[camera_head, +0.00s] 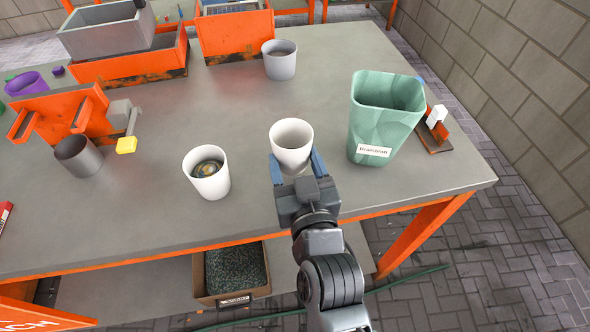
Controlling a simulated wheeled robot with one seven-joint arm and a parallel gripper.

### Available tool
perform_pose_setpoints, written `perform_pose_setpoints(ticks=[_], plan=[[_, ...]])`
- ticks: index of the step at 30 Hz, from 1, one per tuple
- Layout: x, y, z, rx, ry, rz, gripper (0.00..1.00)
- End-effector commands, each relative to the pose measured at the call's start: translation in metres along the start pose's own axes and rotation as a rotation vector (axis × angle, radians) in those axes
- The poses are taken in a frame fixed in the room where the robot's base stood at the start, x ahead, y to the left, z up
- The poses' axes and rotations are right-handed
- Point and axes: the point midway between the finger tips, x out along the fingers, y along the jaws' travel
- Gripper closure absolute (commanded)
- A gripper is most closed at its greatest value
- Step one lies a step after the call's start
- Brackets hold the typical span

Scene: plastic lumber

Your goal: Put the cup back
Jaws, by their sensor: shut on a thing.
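A white cup (291,146) stands upright between the fingers of my gripper (297,168), near the middle of the grey table (240,112). My gripper is shut on this cup, with one blue finger on each side of it. The cup looks empty. Whether its base touches the table is hard to tell. A second white cup (208,181) stands to the left with something dark and round inside. A third, greyish-white cup (280,66) stands further back.
A green bin (372,128) with a label stands right of my gripper. A dark grey cup (77,157) and an orange holder (62,117) are at the left. Orange crates (236,36) stand at the back. The table between the cups is clear.

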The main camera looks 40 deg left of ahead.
Motion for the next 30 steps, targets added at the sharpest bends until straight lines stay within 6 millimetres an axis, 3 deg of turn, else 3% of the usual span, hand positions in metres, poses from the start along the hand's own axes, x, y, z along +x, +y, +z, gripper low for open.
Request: perform_pose_setpoints(ticks=[4, 18, 19, 26, 30], plan=[[0.001, -0.001, 0.022, 0.0, -0.003, -0.002, 0.67], [0.002, 0.0, 0.029, -0.001, -0.001, 0.0, 0.67], [0.002, -0.001, 0.028, 0.0, -0.001, -0.001, 0.32], [0.001, 0.0, 0.027, 0.0, -0.001, -0.001, 0.1], [0.001, -0.001, 0.027, 0.0, -0.001, -0.001, 0.09]])
